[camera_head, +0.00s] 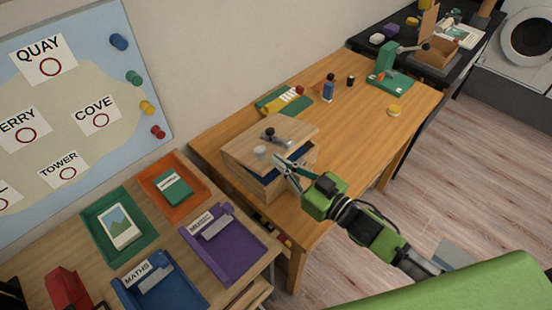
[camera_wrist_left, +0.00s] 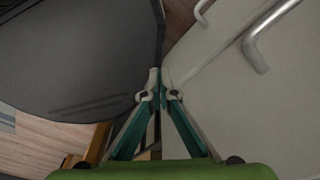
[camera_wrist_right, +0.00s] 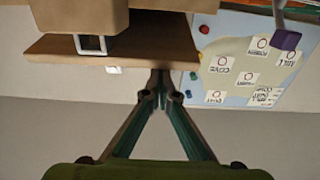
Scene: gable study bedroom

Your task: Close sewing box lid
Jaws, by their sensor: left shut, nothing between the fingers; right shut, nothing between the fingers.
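The wooden sewing box (camera_head: 262,177) stands at the near left end of the wooden table in the head view. Its lid (camera_head: 290,128) sits over it slightly raised, with a dark blue gap at the front right; a dark fitting is on top. My right gripper (camera_head: 281,160) is at the lid's near right edge, shut and empty; whether it touches is unclear. In the right wrist view its fingertips (camera_wrist_right: 160,88) are close to a brown board (camera_wrist_right: 120,52), seemingly the lid. My left gripper (camera_wrist_left: 160,85) is shut and empty in the left wrist view, away from the box.
Beyond the box on the table (camera_head: 350,125) lie a green-and-yellow item (camera_head: 285,100), a blue bottle (camera_head: 328,88) and a green sewing machine (camera_head: 388,72). Coloured trays (camera_head: 221,245) fill the desk at lower left. A pale panel (camera_wrist_left: 245,110) with metal handles is close to my left gripper.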

